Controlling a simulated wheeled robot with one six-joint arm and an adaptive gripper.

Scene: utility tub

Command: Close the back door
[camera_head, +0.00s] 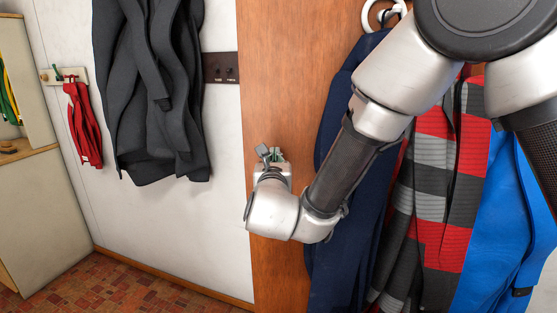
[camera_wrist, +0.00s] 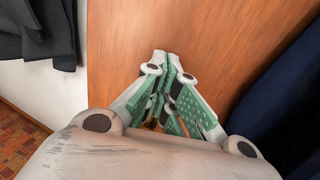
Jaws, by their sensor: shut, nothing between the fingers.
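The back door seems to be the orange-brown wooden panel (camera_head: 285,60) in the middle of the head view. It also fills much of the wrist view (camera_wrist: 230,35). Its left edge stands against the white wall, and I cannot tell how far it is open. In the wrist view my gripper's green-padded fingers (camera_wrist: 171,66) are together and empty, pointing at the wood. Whether the tips touch it is unclear. No handle shows; my arm and the coats hide part of the panel.
A navy coat (camera_head: 335,190) hangs right of my gripper, with a red-and-grey checked garment (camera_head: 435,180) and a blue jacket (camera_head: 500,230) beyond. A dark grey coat (camera_head: 155,100) and red cloth (camera_head: 84,125) hang left. A cabinet (camera_head: 25,215) stands far left; tiled floor (camera_head: 110,285) is clear.

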